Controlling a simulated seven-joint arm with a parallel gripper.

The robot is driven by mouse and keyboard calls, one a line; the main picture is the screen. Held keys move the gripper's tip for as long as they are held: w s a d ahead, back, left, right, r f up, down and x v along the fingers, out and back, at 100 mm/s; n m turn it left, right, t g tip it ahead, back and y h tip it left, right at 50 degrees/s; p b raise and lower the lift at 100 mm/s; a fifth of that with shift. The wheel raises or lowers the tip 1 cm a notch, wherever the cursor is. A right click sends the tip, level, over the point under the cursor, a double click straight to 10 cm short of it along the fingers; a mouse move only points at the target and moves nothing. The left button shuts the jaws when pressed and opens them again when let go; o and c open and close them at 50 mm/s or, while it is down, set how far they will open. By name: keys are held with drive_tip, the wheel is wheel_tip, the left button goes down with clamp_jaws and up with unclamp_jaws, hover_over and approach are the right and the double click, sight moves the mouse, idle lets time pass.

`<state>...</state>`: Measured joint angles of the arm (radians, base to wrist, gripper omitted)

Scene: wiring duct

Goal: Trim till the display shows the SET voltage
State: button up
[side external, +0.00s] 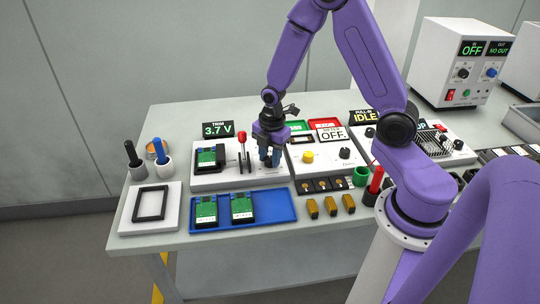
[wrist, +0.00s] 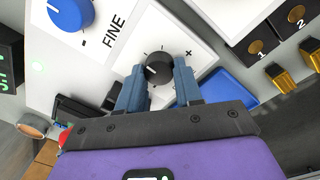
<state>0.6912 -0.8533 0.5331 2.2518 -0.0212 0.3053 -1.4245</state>
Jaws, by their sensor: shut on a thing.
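My gripper (side external: 270,160) points down at the white trim panel (side external: 208,180) in the side view. In the wrist view its blue-grey fingers (wrist: 158,78) are shut on a black knob (wrist: 159,67) with a white pointer line, tick marks and a plus sign. A blue knob (wrist: 70,13) is beside it, with the word FINE between them. The trim display (side external: 217,130) reads 3.7 V. A green board (side external: 208,157) sits in the panel's holder, left of a red-handled lever (side external: 242,148). I cannot read a SET value.
A blue tray (side external: 283,208) with two green boards lies in front. A second panel (side external: 313,168) with a yellow knob and an OFF sign stands to the right. A black frame on a white pad (side external: 127,214) and screwdriver holders are at the left.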

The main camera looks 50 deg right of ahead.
drive_tip(key=m, duration=0.7)
drive_tip(key=shift+w+m, duration=0.1)
drive_tip(key=shift+m, duration=0.3)
drive_tip(key=m, duration=0.3)
drive_tip(key=shift+m+h, duration=0.3)
drive_tip(key=shift+m, duration=2)
drive_tip(key=o, duration=1)
drive_tip(key=shift+o, duration=0.2)
